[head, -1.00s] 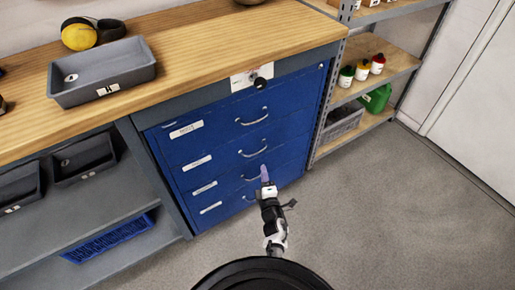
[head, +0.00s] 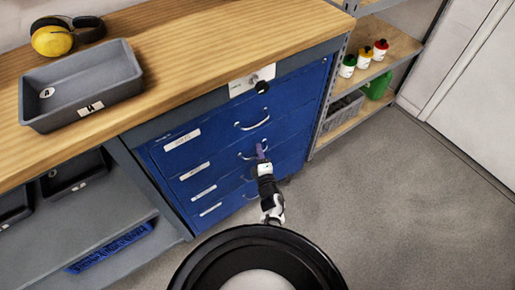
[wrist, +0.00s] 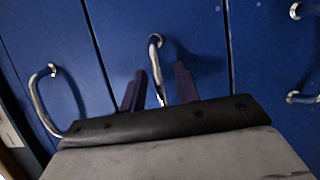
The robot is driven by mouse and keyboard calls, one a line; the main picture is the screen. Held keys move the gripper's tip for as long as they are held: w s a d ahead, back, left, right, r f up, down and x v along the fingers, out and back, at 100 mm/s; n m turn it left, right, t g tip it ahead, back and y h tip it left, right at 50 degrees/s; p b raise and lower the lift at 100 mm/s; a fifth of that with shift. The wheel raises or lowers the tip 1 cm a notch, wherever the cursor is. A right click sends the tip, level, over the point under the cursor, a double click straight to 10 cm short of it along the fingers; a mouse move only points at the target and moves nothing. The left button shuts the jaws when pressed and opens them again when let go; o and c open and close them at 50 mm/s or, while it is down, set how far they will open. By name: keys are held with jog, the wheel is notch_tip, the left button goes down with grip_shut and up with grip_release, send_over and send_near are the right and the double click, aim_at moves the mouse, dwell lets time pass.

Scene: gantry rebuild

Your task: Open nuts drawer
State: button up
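The blue drawer cabinet (head: 225,150) stands under the wooden bench, its drawers stacked, each with a white label (head: 182,139) and a metal bow handle. The label writing is too small to read, so I cannot tell which drawer is the nuts drawer. All drawers look shut. My gripper (head: 260,150) is at the second drawer from the top, over its handle (head: 246,156). In the wrist view my gripper (wrist: 160,72) has its dark fingers apart, with a handle (wrist: 153,50) between them. I cannot tell whether they touch it.
A grey tray (head: 85,85) and yellow ear defenders (head: 52,40) are on the bench. A lock knob (head: 262,87) sticks out above the top drawer. A metal shelf unit (head: 335,85) with bottles stands close on the right. The floor (head: 400,200) at right is clear.

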jog(key=shift+c, duration=0.3)
grip_shut()
jog(key=shift+s+d, duration=0.1)
jog(key=shift+s, duration=0.05)
